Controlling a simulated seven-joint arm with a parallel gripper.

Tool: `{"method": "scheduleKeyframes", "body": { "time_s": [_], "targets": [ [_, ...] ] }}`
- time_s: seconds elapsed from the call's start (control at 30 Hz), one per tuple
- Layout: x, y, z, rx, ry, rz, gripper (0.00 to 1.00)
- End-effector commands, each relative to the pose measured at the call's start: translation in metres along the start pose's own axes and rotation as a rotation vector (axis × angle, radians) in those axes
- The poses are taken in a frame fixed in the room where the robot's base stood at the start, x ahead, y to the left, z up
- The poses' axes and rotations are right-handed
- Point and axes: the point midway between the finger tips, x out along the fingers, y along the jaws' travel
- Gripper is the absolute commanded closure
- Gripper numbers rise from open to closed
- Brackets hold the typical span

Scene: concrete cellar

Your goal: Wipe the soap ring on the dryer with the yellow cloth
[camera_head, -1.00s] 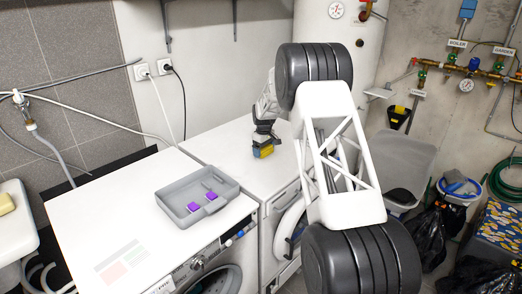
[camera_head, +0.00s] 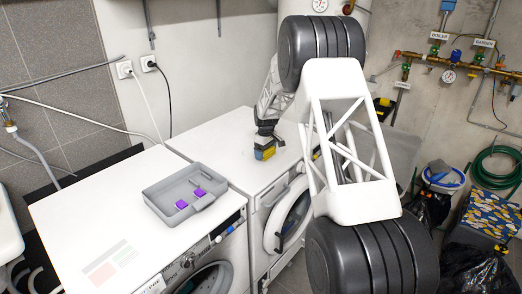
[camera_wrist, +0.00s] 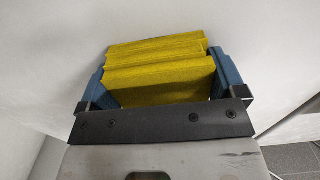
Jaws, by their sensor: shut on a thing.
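The yellow cloth (camera_wrist: 160,72) is folded in several layers between the blue fingers of my gripper (camera_wrist: 160,85) in the wrist view. My gripper is shut on it. In the head view my gripper (camera_head: 265,153) is low over the white top of the dryer (camera_head: 215,138), the right-hand machine, with a little yellow of the cloth showing at its end. I cannot tell whether the cloth touches the top. No soap ring can be made out on the visible part of the dryer top. My arm hides its right part.
A grey tray (camera_head: 158,201) with purple blocks (camera_head: 181,204) stands on the washing machine (camera_head: 75,215) at the left. The wall with sockets (camera_head: 137,66) is behind. A boiler (camera_head: 298,10) stands behind my arm. The dryer top left of my gripper is clear.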

Motion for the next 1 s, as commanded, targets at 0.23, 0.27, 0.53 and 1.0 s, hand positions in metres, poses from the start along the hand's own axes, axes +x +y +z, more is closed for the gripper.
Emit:
{"method": "scheduleKeyframes", "body": {
  "time_s": [0.23, 0.27, 0.53, 1.0],
  "targets": [
    [-0.017, 0.001, 0.012, 0.001, 0.003, 0.003, 0.36],
    [-0.024, 0.001, 0.012, 0.001, 0.003, 0.003, 0.36],
    [-0.048, 0.000, 0.012, 0.001, 0.001, 0.001, 0.36],
    [-0.083, 0.000, 0.012, 0.001, 0.001, 0.001, 0.36]
  ]
}}
